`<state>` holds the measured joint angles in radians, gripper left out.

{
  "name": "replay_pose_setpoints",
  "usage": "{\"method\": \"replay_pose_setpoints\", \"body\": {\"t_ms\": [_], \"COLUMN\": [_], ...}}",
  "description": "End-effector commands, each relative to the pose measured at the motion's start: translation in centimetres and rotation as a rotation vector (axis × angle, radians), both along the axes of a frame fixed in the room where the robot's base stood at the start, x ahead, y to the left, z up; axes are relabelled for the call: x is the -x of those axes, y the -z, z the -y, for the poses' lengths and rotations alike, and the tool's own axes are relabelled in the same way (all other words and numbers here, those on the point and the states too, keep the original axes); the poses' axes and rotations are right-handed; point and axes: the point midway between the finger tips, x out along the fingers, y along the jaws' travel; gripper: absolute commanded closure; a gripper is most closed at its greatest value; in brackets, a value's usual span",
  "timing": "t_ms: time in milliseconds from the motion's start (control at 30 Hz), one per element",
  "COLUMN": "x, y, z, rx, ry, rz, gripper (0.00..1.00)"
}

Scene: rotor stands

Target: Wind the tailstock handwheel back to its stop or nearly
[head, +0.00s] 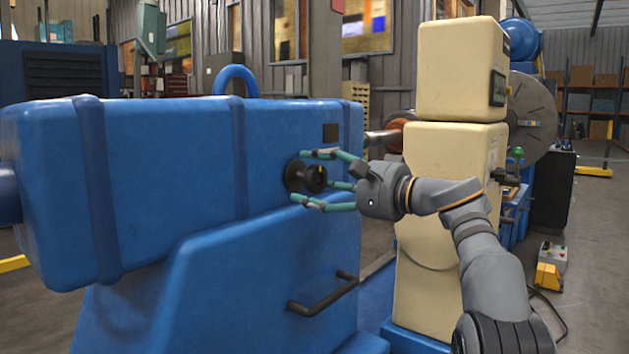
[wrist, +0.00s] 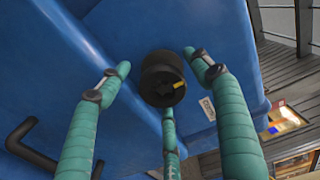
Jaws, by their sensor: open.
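A black round knob with a yellow mark (head: 316,178) sits on the side of a large blue machine housing (head: 180,150); it looks like the handwheel. It also shows near the middle of the wrist view (wrist: 162,82). My gripper (head: 328,180) has three teal fingers spread around the knob, one above and others below and beside it. In the wrist view the fingers (wrist: 165,95) stand apart from the knob on the left and right, with a third finger below it. The gripper is open and holds nothing. Whether the lower finger touches the knob I cannot tell.
A dark bar handle (head: 323,294) sticks out of the blue housing below the knob. A cream column (head: 453,180) stands close behind my arm. A small control box with a yellow part (head: 550,268) is on the floor at right. Open floor lies at far right.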

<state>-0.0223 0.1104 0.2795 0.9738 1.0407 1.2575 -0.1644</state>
Motion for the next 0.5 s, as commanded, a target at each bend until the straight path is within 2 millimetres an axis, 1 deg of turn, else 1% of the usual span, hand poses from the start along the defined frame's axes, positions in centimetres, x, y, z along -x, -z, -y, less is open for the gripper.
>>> {"method": "replay_pose_setpoints", "body": {"t_ms": [167, 267, 500], "x": [0.6, 1.6, 4.7], "y": [-0.1, -0.1, 0.0], "z": [1.1, 2.5, 6.8], "rx": [0.000, -0.001, 0.000], "ry": [0.004, 0.005, 0.004], "rz": [-0.001, -0.001, 0.000], "gripper": [0.36, 0.36, 0.36]}}
